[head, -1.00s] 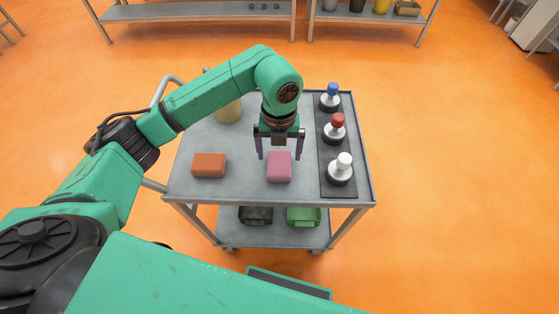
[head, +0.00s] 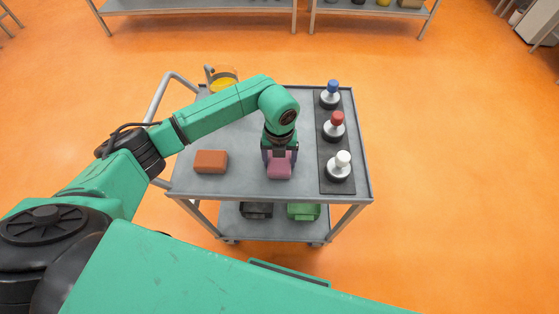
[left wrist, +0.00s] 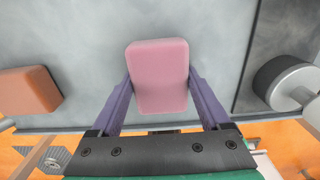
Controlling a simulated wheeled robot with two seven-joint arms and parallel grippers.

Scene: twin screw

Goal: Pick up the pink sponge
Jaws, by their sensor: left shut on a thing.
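The pink sponge (head: 280,168) is on the grey top of the cart, near its front edge. It also shows in the left wrist view (left wrist: 159,76), lying between the two purple fingers. My left gripper (head: 280,155) is down over the sponge and shut on it, with one finger against each side; it also shows in the wrist view (left wrist: 160,92). The sponge appears to rest on the cart top; I cannot tell any gap under it. My right gripper is not in view.
An orange-brown block (head: 210,161) lies left of the sponge. A yellow-filled container (head: 223,80) stands at the back left. Black and green bins sit on the lower shelf.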

